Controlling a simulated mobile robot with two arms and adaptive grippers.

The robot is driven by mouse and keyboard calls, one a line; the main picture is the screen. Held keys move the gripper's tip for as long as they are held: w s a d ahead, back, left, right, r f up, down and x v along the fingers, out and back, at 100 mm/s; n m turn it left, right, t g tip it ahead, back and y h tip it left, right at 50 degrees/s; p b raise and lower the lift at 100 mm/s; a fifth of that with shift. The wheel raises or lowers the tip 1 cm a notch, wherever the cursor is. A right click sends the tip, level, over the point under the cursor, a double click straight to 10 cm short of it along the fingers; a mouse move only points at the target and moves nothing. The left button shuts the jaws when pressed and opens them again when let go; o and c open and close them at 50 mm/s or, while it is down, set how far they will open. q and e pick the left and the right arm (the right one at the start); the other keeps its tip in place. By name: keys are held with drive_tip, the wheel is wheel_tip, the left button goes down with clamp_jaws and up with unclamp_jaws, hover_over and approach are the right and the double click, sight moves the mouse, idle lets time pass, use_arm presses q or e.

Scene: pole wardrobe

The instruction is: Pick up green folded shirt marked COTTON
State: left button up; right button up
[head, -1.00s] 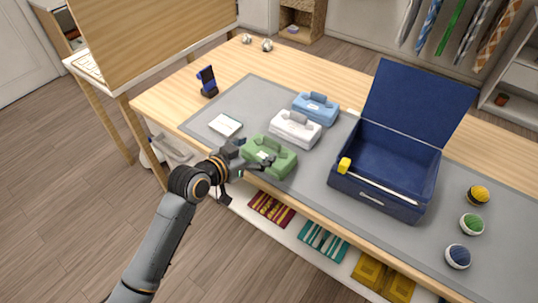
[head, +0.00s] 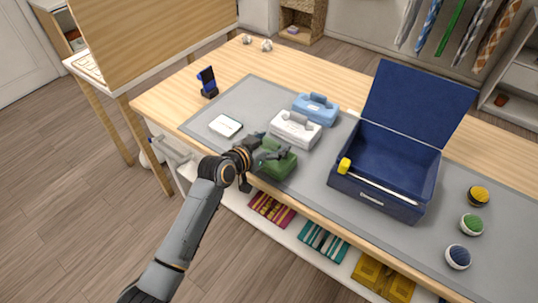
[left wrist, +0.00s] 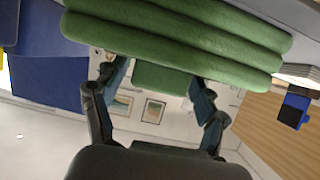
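The green folded shirt (head: 278,168) lies on the grey mat near the table's front edge, partly covered by my left gripper (head: 273,151). No COTTON marking can be read now. In the left wrist view, the shirt's thick green folds (left wrist: 180,38) fill the top, with a green tab hanging between the fingers. My left gripper (left wrist: 160,82) is open, its fingers either side of the tab with small gaps showing. My right gripper is not in view.
A white folded shirt (head: 295,130) and a blue one (head: 316,108) lie behind the green one. A white card (head: 226,125) and a phone stand (head: 208,82) are to the left.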

use_arm(q)
drive_tip(key=c, duration=0.9)
drive_tip(key=shift+r, duration=0.1)
